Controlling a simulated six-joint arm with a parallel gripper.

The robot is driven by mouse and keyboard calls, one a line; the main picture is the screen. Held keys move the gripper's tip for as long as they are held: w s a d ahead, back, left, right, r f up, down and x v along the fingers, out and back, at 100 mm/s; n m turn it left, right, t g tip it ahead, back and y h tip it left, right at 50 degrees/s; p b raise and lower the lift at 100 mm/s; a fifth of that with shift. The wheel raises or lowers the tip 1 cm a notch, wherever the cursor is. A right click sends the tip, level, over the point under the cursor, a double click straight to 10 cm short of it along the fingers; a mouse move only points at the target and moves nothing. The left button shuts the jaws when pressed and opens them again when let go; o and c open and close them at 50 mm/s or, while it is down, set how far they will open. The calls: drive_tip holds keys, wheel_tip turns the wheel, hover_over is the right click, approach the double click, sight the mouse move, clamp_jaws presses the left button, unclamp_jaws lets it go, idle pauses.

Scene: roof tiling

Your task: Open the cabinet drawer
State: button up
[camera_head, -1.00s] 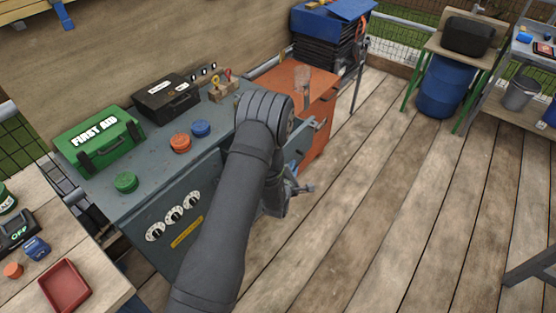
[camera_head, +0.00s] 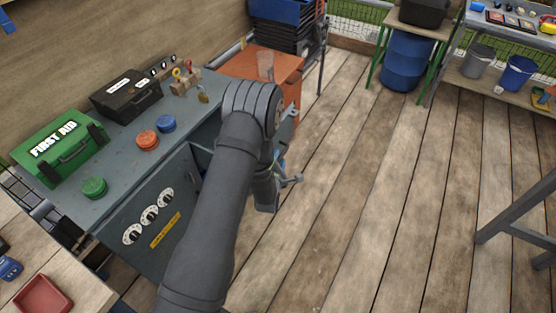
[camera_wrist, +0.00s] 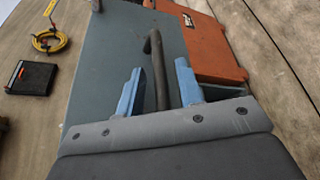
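The grey cabinet (camera_head: 120,205) stands at the left in the head view, its front carrying several dials. A blue-grey part shows beside its front, left of my arm. It may be the drawer, but my arm hides most of it. In the wrist view a dark bar handle (camera_wrist: 157,70) runs between the two blue fingers of my gripper (camera_wrist: 158,82), over a grey-blue panel (camera_wrist: 105,60). The fingers are apart, with a gap on each side of the bar. My gripper (camera_head: 280,167) is partly hidden behind my arm in the head view.
An orange cabinet (camera_head: 270,63) stands beyond the grey one and also shows in the wrist view (camera_wrist: 212,45). A green first-aid box (camera_head: 60,145), a black case (camera_head: 128,95) and coloured knobs sit on top.

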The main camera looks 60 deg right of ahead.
drive_tip(key=v, duration=1.7)
drive_tip(key=shift+a, duration=0.15)
drive_tip(key=shift+s+r, duration=0.1)
drive_tip(key=shift+s, duration=0.05)
drive_tip(key=x, duration=1.7)
drive_tip(key=shift+w, duration=0.2)
drive_tip(key=v, duration=1.6)
drive_tip(key=shift+s, duration=0.2)
